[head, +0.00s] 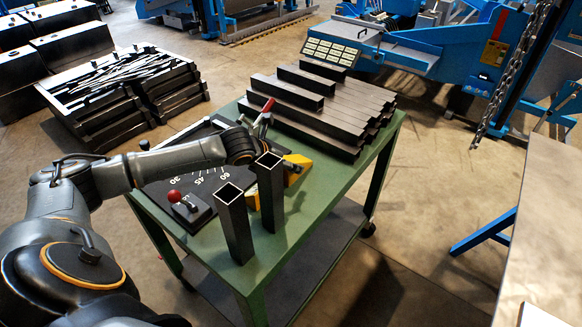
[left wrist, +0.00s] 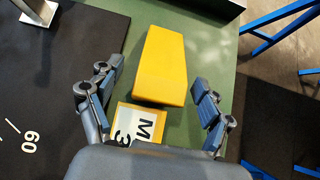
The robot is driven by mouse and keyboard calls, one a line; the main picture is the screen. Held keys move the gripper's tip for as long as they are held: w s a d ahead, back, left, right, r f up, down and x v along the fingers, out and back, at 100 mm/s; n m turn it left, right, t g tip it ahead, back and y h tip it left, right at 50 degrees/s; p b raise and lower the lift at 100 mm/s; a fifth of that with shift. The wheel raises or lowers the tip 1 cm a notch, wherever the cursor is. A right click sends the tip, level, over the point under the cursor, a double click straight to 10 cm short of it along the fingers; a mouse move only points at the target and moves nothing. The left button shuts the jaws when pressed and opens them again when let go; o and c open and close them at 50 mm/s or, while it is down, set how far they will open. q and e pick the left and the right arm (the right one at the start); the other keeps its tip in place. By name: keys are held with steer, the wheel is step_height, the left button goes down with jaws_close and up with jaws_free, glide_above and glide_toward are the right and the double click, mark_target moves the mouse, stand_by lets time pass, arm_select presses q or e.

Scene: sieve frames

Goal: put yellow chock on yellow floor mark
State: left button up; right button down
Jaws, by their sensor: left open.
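The yellow chock (left wrist: 160,65) lies on the green table top in the left wrist view, a tapered block with its wider end toward the gripper. In the head view, yellow surfaces (head: 300,159) show beside my left gripper (head: 288,172), partly hidden by it and by the upright tubes. In the left wrist view my left gripper (left wrist: 155,97) is open, its fingers apart on either side of the chock's near end. A yellow-edged card (left wrist: 140,122) with black characters lies near that end. I cannot make out a yellow floor mark. My right gripper is not in view.
Two upright square tubes (head: 234,225) stand at the green table's (head: 325,205) near edge. A black angle plate (head: 165,180) with a red-knobbed lever lies to the left. Stacked steel bars (head: 320,110) fill the back. Open floor (head: 435,180) lies right of the table.

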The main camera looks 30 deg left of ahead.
arm_select(q)
steer(key=x, duration=0.4)
steer(key=shift+w+d+f, duration=0.1)
steer(key=shift+w+d, duration=0.05)
steer(key=shift+w, duration=0.15)
steer(key=shift+c, duration=0.4)
steer(key=c, duration=1.4)
steer(key=shift+r, duration=0.2)
steer(key=shift+c, duration=0.8)
